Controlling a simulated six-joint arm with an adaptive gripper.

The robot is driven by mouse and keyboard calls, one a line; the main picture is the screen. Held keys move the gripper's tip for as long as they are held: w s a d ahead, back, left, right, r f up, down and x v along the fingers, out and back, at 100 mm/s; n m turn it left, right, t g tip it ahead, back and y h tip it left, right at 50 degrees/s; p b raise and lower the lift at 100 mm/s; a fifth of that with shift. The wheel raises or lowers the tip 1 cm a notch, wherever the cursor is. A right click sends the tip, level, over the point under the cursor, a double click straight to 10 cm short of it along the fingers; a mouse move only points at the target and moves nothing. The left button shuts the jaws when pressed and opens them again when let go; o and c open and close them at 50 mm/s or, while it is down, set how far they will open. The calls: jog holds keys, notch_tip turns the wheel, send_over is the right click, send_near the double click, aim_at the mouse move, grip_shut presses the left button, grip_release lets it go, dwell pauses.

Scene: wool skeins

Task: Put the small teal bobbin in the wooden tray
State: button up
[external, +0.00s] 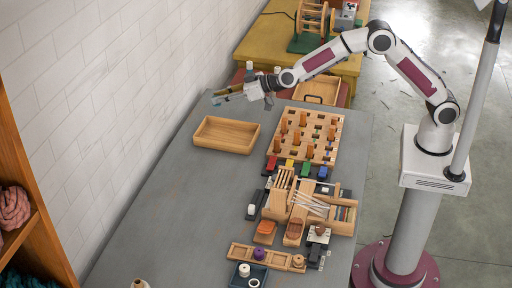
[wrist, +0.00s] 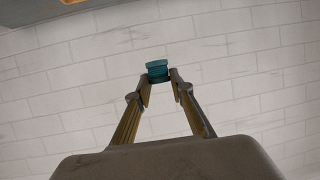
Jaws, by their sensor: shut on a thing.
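The small teal bobbin (wrist: 158,71) shows in the wrist view between the tips of my gripper (wrist: 160,88), which is shut on it. In the external view my gripper (external: 222,95) is held out level toward the brick wall, up above the far part of the grey table. The bobbin is too small there to make out clearly. The wooden tray (external: 226,134) lies on the table below my gripper and a little toward the camera. It is empty, with low walls.
A wooden peg board (external: 325,136) with upright orange pegs stands right of the tray. Another wooden tray (external: 317,98) stands beyond the table. The table's left side is clear.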

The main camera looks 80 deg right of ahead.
jog(key=d+f+m+h, duration=0.1)
jog(key=d+f, duration=0.1)
jog(key=d, duration=1.4)
jog(key=shift+w+d+f, duration=0.1)
jog(key=shift+d+f, duration=0.1)
jog(key=shift+f, duration=1.15)
jog(key=shift+w+d+f, duration=0.1)
jog(key=shift+d+f, duration=0.1)
jog(key=shift+f, duration=1.15)
jog(key=shift+f, duration=0.1)
notch_tip(320, 180, down, 6)
jog(key=shift+f, duration=0.1)
jog(key=shift+f, duration=1.8)
jog(key=shift+f, duration=0.6)
jog(key=o, duration=0.8)
